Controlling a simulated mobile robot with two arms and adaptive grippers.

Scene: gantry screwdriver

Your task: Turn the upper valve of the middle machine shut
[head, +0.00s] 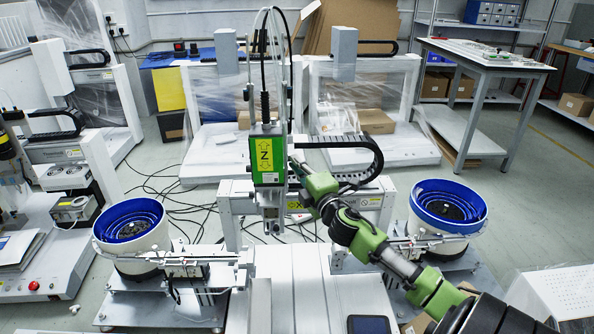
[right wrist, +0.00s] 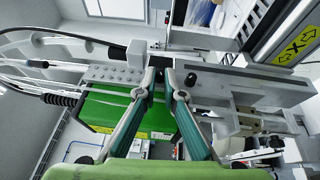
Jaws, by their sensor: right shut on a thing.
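The middle machine is a gantry with a green Z-axis unit (head: 266,158) marked with a yellow Z label. The green unit also shows in the right wrist view (right wrist: 112,112). My right gripper (head: 293,164) reaches in from the right and meets the right side of this unit. In the right wrist view its two fingertips (right wrist: 161,76) are close together on a small dark part at the unit's edge, which I take to be the upper valve. The fingers hide most of it, so its turn angle cannot be told. My left gripper is not in view.
Blue bowl feeders stand left (head: 131,228) and right (head: 448,207) of the machine. A black cable chain (head: 362,152) arches just behind my right gripper. Cables and hoses (head: 265,70) rise above the Z unit. A grey X beam (head: 345,203) crosses below.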

